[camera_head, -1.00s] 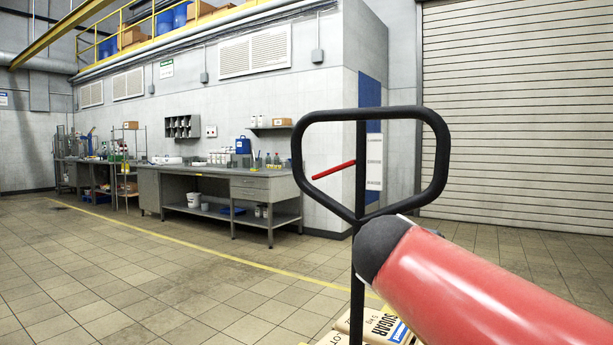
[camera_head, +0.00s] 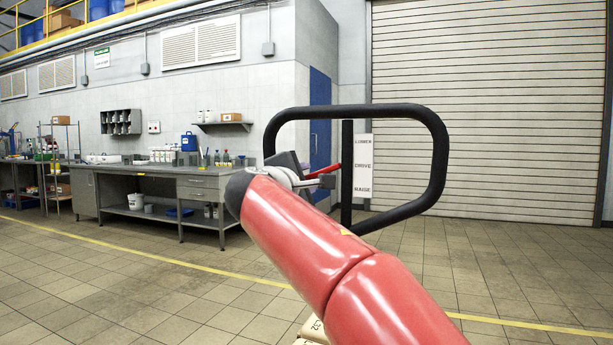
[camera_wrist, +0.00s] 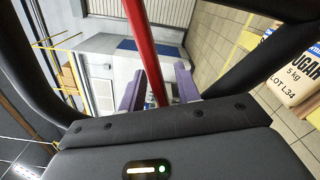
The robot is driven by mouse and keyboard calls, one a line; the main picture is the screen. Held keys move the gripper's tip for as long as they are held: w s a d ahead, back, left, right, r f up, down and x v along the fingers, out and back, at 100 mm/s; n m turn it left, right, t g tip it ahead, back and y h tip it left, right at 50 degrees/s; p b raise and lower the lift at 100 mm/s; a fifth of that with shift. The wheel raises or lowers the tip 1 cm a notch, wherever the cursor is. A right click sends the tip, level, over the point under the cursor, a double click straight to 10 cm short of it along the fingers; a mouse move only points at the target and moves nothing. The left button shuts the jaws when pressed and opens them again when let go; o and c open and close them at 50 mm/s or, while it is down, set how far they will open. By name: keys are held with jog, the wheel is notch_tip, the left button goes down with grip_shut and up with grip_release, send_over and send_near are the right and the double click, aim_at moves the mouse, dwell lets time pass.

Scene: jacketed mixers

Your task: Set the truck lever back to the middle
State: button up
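The truck's black loop handle (camera_head: 436,150) stands upright in front of me, with a dark post (camera_head: 347,185) inside it. The red lever (camera_head: 328,169) sticks out left from the post and slopes down to its free end. A white label (camera_head: 363,167) beside the post reads LOWER, DRIVE, RAISE from top to bottom. My gripper (camera_head: 312,176) is inside the loop at the lever's free end. In the wrist view the lever (camera_wrist: 141,45) runs down between the two spread purple-grey fingers of my gripper (camera_wrist: 158,80). A gap shows on its right side; contact on the left is unclear.
Sugar sacks (camera_wrist: 293,75) lie low on the truck; a corner also shows at the bottom of the head view (camera_head: 313,329). A grey workbench (camera_head: 150,180) stands along the wall at left. A roller door (camera_head: 485,110) is behind. The tiled floor between is clear.

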jog(key=shift+w+d, duration=0.15)
jog(key=shift+w, duration=0.1)
grip_shut()
jog(key=r+m, duration=0.2)
jog(key=m, duration=0.1)
jog(key=r+m+p, duration=0.1)
jog(key=shift+w+a, duration=0.1)
jog(key=shift+a, duration=0.2)
